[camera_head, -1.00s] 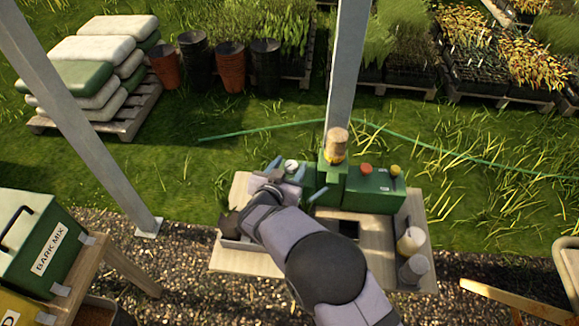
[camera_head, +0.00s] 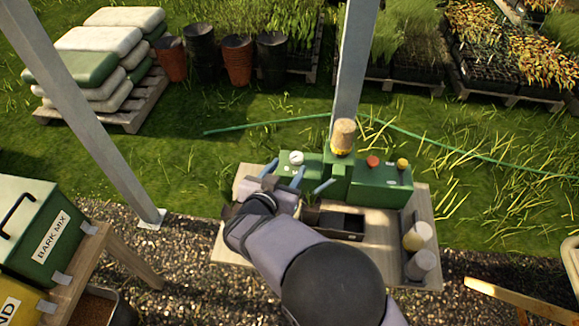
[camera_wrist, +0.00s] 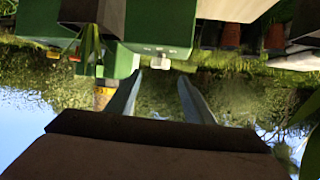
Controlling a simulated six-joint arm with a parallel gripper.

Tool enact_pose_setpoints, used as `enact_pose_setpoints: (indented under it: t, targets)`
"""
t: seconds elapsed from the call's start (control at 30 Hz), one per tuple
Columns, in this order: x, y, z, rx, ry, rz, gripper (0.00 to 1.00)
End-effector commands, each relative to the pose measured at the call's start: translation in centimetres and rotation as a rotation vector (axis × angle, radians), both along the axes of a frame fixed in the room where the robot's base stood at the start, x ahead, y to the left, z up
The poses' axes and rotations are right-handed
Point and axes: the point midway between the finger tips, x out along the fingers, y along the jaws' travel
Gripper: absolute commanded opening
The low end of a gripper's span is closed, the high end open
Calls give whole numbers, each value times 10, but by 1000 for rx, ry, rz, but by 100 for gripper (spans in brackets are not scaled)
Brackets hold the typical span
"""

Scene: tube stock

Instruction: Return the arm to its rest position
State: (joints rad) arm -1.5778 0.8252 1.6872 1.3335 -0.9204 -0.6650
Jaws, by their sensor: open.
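My gripper (camera_head: 284,172) is in the head view at the left part of the wooden bench, in front of the green machine. Its two blue fingers are spread apart. In the wrist view the fingers of my gripper (camera_wrist: 160,98) also stand apart, with nothing between them. My arm reaches up from the bottom of the head view and covers part of the bench. The green machine (camera_head: 378,198) has a round white gauge, red and yellow knobs and a tan cylinder (camera_head: 343,136) on top. It shows upside down in the wrist view (camera_wrist: 152,32).
A dark open tray (camera_head: 342,222) lies in front of the machine, partly behind my arm. Two pale cups (camera_head: 417,236) stand at the right end of the bench (camera_head: 428,278). A metal post (camera_head: 354,70) rises behind the machine. Green and yellow bins (camera_head: 45,236) stand at left.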

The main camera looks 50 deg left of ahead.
Motion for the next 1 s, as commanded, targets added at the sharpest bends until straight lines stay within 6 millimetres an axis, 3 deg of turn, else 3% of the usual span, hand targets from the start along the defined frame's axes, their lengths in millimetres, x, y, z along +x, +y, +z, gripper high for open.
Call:
enact_pose_setpoints:
  t: [0.57, 0.77, 1.0]
  targets:
    - [3, -5, 6, -12, -5, -12, 48]
    - [35, -39, 35, -122, -37, -106, 48]
    - [78, -108, 75, -359, -39, -257, 48]
